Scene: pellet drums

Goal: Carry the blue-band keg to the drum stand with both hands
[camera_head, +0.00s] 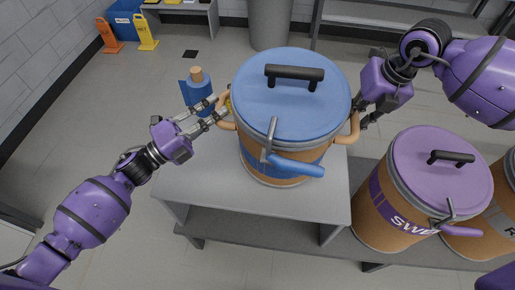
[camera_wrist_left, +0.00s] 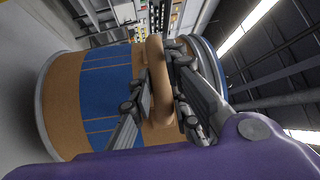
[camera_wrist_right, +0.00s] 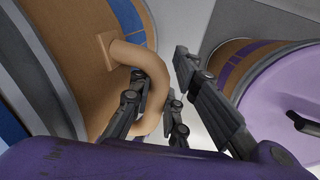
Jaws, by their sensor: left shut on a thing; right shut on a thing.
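The blue-band keg (camera_head: 290,95) is tan with a blue lid, a black lid grip and a lever clamp with a blue handle. It appears upright over a grey bench top (camera_head: 300,205); I cannot tell whether its base touches. My left gripper (camera_head: 215,112) is shut on its left side handle, which shows between the fingers in the left wrist view (camera_wrist_left: 158,80). My right gripper (camera_head: 362,115) is shut on its right side handle (camera_head: 349,132). The blue band (camera_wrist_left: 108,95) shows in the left wrist view. I cannot identify the drum stand for certain.
A purple-lidded keg (camera_head: 435,170) stands close on the right, with another tan keg (camera_head: 490,225) beyond it. A blue item with a tan top (camera_head: 199,92) is behind my left gripper. Yellow (camera_head: 146,32) and orange (camera_head: 108,36) floor signs stand at the back left. Left floor is open.

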